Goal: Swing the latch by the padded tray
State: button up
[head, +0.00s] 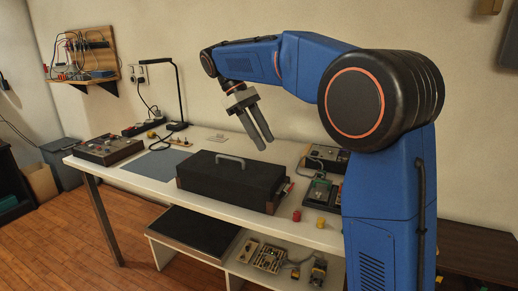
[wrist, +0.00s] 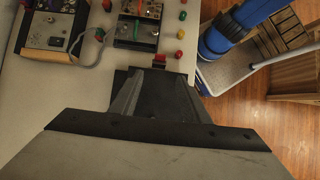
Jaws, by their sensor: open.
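A black case (head: 222,180) with a grey handle (head: 230,158) lies shut on the white table. A small red and metal part (head: 287,190) shows at its right end; I cannot tell if it is a latch. A red part (wrist: 160,58) also shows in the wrist view, beyond the dark shapes at the middle. A flat dark tray (head: 195,231) lies on the lower shelf; its padding is not clear. My gripper (head: 262,141) is open and empty, fingers pointing down, above and behind the case's right half. No latch is plainly visible.
On the white table (head: 130,186), a control box (head: 108,149) and grey mat (head: 157,163) are left of the case. Electronics (head: 319,193) and red and yellow knobs (head: 296,215) are right of it. A lamp (head: 180,95) stands behind.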

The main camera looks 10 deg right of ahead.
aim_at(287, 189)
jog(key=l, duration=0.5)
jog(key=k+l, duration=0.15)
jog(key=l, duration=0.8)
jog(key=k, duration=0.05)
